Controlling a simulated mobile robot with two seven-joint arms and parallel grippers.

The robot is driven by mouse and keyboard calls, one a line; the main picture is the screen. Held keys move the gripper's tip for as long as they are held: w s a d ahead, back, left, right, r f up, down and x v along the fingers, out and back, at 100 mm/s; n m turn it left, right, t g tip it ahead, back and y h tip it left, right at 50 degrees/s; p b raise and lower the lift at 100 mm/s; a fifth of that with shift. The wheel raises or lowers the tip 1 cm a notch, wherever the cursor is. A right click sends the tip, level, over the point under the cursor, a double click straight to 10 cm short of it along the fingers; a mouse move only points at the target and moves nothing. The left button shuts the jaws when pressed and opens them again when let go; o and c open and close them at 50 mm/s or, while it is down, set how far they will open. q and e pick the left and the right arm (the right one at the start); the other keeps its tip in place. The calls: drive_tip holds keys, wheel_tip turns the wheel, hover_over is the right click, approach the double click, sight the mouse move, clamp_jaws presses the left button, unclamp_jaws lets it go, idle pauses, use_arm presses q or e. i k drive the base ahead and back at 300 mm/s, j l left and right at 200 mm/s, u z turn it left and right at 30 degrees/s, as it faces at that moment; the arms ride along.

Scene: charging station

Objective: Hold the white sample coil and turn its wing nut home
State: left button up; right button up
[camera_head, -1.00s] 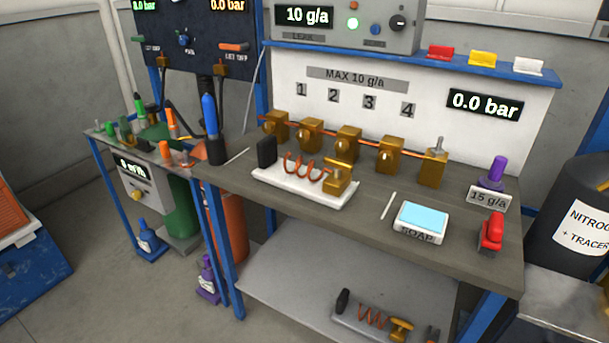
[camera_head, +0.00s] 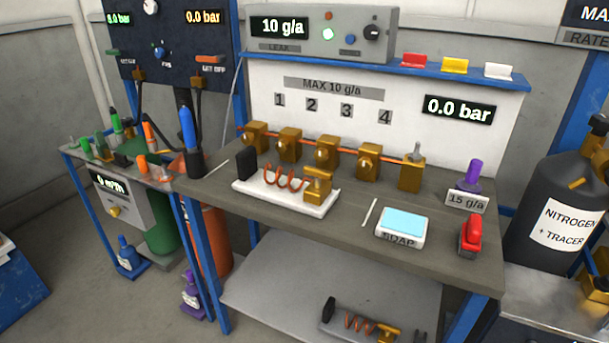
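The white sample coil (camera_head: 286,192) lies on the grey workbench, left of its middle. It is a white base carrying a copper-coloured spiral, with a black block at its left end. A brass fitting (camera_head: 318,187) with a flat, wing-like top stands at its right end; whether this top is the wing nut, and how far it is turned, I cannot tell. Another coil (camera_head: 360,324) with a brass fitting rests on the lower shelf, partly cut off by the frame. Neither of my grippers shows.
Several brass blocks (camera_head: 327,152) on a copper pipe stand behind the coil. A soap dish (camera_head: 401,225), a red-handled item (camera_head: 470,235) and a purple-topped item (camera_head: 473,177) stand to the right. The bench front (camera_head: 330,234) is clear. A nitrogen cylinder (camera_head: 560,225) stands at far right.

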sight(318, 173)
drive_tip(key=i+j, duration=0.2)
drive_tip(key=j, duration=0.15)
drive_tip(key=i+j, duration=0.2)
drive_tip(key=j, duration=0.15)
drive_tip(key=i+j, duration=0.2)
drive_tip(key=j, duration=0.2)
drive_tip(key=i+j, duration=0.15)
drive_tip(key=j, duration=0.2)
